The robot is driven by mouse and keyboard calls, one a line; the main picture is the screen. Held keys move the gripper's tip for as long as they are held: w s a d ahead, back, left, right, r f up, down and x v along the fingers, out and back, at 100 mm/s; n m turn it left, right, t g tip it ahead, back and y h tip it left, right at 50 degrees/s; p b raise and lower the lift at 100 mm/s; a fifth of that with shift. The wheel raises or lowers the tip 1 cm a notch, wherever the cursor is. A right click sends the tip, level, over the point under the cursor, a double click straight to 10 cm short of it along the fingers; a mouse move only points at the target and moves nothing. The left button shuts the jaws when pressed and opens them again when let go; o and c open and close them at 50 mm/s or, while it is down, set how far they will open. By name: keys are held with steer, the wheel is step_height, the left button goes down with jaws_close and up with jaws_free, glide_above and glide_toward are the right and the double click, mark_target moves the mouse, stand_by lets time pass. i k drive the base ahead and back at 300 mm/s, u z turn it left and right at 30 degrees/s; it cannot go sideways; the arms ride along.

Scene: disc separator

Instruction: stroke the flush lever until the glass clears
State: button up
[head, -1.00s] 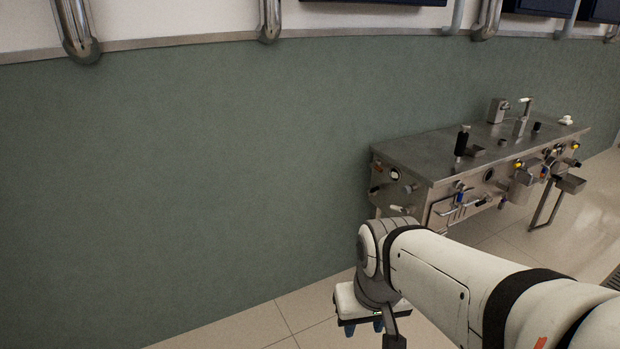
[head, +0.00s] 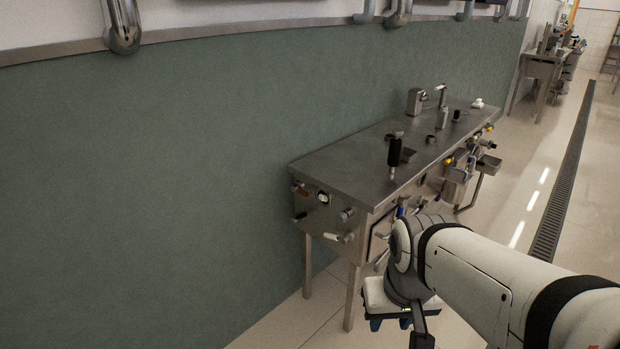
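A steel bench (head: 345,165) carries several fittings. An upright black-handled lever (head: 394,152) stands on its top; I cannot tell whether this is the flush lever. A round white-faced fitting (head: 323,198) sits on the bench's near end panel; I cannot tell whether it is the glass, and its state is too small to read. My gripper (head: 390,323) hangs low in front of the bench's near end, apart from it. Its two blue fingertips point down, stand apart and hold nothing visible. My arm hides part of the bench's front.
Small handles (head: 338,237) stick out from the near end panel. Valves and a steel tray (head: 488,163) project from the front. A green wall (head: 150,200) runs behind. The floor right of the bench is open, with a drain grate (head: 562,190). Another bench (head: 541,68) stands far off.

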mark_target(293, 219)
steer(key=u, duration=0.05)
steer(key=i, duration=0.8)
steer(key=u, duration=0.6)
steer(key=i, duration=0.55)
steer(key=u, duration=0.65)
